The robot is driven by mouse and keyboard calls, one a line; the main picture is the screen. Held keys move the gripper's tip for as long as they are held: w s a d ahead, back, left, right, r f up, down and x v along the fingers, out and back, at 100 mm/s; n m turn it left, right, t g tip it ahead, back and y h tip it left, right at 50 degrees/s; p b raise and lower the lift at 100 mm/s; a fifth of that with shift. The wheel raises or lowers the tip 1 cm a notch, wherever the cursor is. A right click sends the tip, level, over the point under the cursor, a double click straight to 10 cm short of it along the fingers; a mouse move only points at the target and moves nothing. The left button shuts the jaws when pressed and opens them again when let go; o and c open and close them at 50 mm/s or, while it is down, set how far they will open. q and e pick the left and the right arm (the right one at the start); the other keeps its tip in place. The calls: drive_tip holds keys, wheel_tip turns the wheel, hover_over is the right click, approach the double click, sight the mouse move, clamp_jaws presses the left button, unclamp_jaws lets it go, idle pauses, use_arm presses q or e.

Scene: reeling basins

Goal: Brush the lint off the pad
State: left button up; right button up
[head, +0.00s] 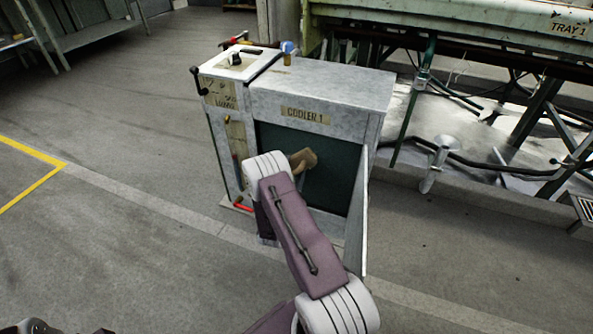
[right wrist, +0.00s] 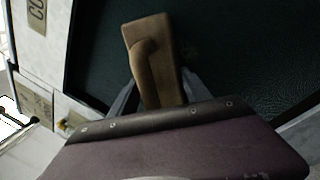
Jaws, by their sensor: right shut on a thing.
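A dark green pad (head: 335,183) fills the upright front opening of the grey cabinet labelled COOLER 1 (head: 325,85). It also spans the right wrist view (right wrist: 235,60). A tan wooden brush (head: 303,158) with a curved handle is in front of the pad. My right gripper (head: 300,172) is shut on the brush, and its fingers show on both sides of it in the right wrist view. I cannot tell whether the bristles touch the pad. My arm hides the pad's lower left part, and I can make out no clear lint. My left gripper is not in view.
Small tools (head: 245,42) lie on the cabinet top. A red-handled valve (head: 242,207) and a side panel flank its front. A green tray frame with pipes (head: 440,150) stands to the right.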

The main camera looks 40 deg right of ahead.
drive_tip(key=shift+w+a+r+p, duration=0.3)
drive_tip(key=shift+w+r+p, duration=0.2)
drive_tip(key=shift+w+r, duration=0.2)
drive_tip(key=shift+w+a+r+p, duration=0.3)
drive_tip(key=shift+w+r+p, duration=0.15)
drive_tip(key=shift+w+r, duration=0.2)
drive_tip(key=shift+f, duration=0.1)
